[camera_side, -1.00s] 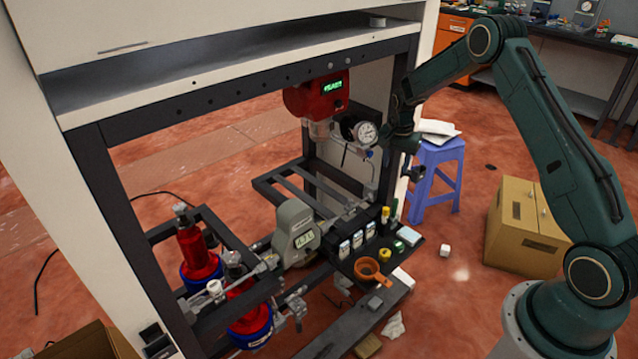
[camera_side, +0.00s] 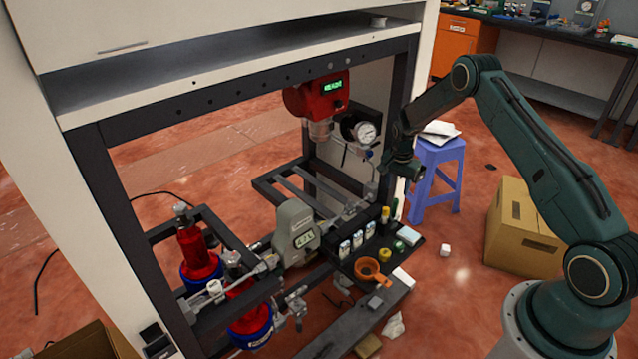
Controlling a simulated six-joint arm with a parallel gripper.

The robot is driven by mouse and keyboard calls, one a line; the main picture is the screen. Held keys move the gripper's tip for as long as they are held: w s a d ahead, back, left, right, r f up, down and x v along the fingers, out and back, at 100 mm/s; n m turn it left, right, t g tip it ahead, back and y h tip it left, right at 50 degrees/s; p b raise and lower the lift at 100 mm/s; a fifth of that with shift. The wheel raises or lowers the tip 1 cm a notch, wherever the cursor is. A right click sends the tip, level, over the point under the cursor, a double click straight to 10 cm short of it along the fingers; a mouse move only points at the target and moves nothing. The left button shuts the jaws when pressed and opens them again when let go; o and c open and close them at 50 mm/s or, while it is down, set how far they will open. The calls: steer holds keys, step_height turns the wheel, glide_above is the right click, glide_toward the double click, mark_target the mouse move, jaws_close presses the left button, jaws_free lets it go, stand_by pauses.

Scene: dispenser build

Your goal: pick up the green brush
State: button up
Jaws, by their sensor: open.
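A small dark rack (camera_side: 367,236) stands at the right end of the machine's rail. Slim upright items with yellow and green parts stand at its right end. One of them, a thin green one (camera_side: 394,208), may be the green brush, but it is too small to be sure. My gripper (camera_side: 416,176) hangs above and slightly right of these items, apart from them. It is open and looks empty; its fingers are small and dark against the frame post and stool.
A dark frame post (camera_side: 402,110) stands close behind my wrist. A purple stool (camera_side: 437,165) and a cardboard box (camera_side: 522,230) stand to the right.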

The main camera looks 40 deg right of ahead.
mark_target(396, 199)
steer(key=shift+d+f, duration=0.15)
steer(key=shift+f, duration=1)
steer(key=shift+d+f, duration=0.15)
steer(key=shift+f, duration=1)
steer(key=shift+d+f, duration=0.15)
steer(key=shift+f, duration=1.15)
steer(key=shift+d+f, duration=0.1)
steer(key=shift+f, duration=1.2)
jaws_close()
